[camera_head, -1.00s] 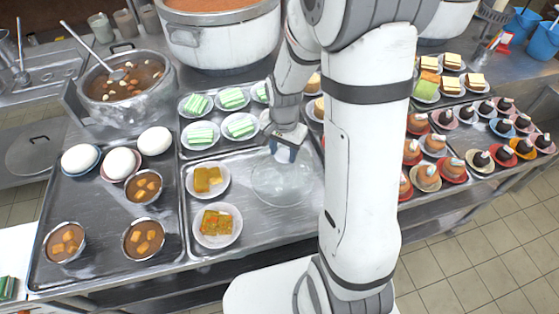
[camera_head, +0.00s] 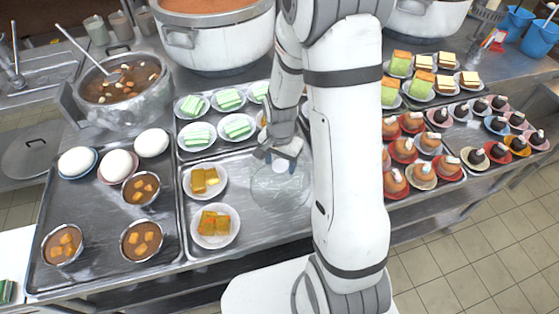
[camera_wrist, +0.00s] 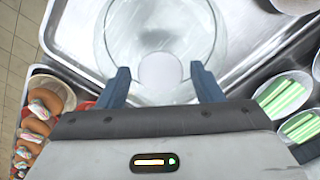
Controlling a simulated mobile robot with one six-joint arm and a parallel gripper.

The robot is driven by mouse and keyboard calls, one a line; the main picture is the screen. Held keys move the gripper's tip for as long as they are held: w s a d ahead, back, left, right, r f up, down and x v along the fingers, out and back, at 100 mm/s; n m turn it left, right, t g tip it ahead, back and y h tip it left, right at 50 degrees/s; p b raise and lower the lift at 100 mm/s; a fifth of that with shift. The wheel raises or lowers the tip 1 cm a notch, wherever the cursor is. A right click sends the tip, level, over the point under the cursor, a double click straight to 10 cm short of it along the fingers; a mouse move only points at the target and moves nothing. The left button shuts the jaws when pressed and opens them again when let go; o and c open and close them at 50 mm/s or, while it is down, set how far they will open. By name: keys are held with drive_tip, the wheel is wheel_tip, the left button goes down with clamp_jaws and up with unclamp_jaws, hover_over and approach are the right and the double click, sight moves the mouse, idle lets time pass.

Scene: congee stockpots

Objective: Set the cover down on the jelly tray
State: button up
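The cover (camera_head: 281,190) is a clear glass dome with a pale round knob. It appears to rest on the bare right part of a metal tray (camera_head: 262,226), which carries orange-yellow jelly squares on white plates at its left. In the wrist view the cover (camera_wrist: 160,28) lies just beyond my fingertips, over the tray surface (camera_wrist: 72,42). My gripper (camera_head: 277,160) is open above the cover. In the wrist view its two blue fingers stand apart on either side of the knob, with a gap on each side. My forearm stands just right of the cover.
Two plates of jelly squares (camera_head: 215,226) lie left of the cover. Plates of green-striped cakes (camera_head: 238,127) stand behind. The left tray holds white buns (camera_head: 117,165) and bowls of brown soup (camera_head: 141,238). Desserts on small plates (camera_head: 423,174) fill the right side. Stockpots (camera_head: 219,40) stand at the back.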

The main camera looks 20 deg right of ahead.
drive_tip(key=shift+o, duration=0.4)
drive_tip(key=shift+r, duration=0.1)
drive_tip(key=shift+r, duration=0.25)
wheel_tip(320, 180, up, 12)
drive_tip(key=s+r+n+t, duration=0.3)
drive_tip(key=s+r+n, duration=0.6)
drive_tip(key=s, duration=0.5)
drive_tip(key=shift+s+a+r+t+b, duration=0.3)
drive_tip(key=shift+s+a+r+b, duration=0.15)
drive_tip(key=shift+r, duration=0.2)
drive_tip(key=shift+w+f, duration=0.1)
drive_tip(key=shift+f, duration=0.05)
drive_tip(key=shift+d+f+b, duration=0.1)
drive_tip(key=shift+f+b, duration=0.45)
